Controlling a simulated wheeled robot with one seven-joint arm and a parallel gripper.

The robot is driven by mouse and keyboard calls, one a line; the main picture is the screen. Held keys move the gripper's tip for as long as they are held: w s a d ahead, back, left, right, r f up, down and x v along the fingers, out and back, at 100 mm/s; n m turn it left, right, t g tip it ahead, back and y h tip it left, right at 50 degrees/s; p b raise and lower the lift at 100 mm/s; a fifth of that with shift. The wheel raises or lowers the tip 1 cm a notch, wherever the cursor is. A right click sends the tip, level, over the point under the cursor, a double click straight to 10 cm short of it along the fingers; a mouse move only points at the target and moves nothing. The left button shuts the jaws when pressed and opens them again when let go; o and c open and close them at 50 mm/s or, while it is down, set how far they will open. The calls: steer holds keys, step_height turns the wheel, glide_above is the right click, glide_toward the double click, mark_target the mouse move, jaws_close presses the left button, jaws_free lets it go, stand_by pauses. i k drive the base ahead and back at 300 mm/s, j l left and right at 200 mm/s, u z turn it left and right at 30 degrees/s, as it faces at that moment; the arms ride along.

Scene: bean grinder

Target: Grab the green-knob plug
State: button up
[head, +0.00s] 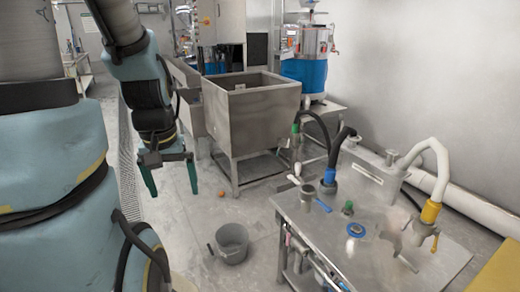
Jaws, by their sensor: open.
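A small plug with a green knob (348,207) stands on the metal table (310,250) at the right, between a dark cup-shaped fitting and a blue disc. My gripper (172,188) hangs fingers down at the left of the view, with dark green fingers spread wide and nothing between them. It is well to the left of the table and apart from the plug. The lower part of the plug is too small to make out.
A blue disc (356,229), a dark fitting (307,195), a blue-collared black hose (329,176) and a yellow-collared white pipe (431,212) crowd the table. A grey bucket (232,243) and a steel hopper (252,118) stand on the floor between my gripper and beyond.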

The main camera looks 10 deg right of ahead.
mark_target(347, 212)
steer(key=z, duration=1.4)
steer(key=i+j+u, duration=0.3)
steer(key=u, duration=0.15)
steer(key=i, duration=0.1)
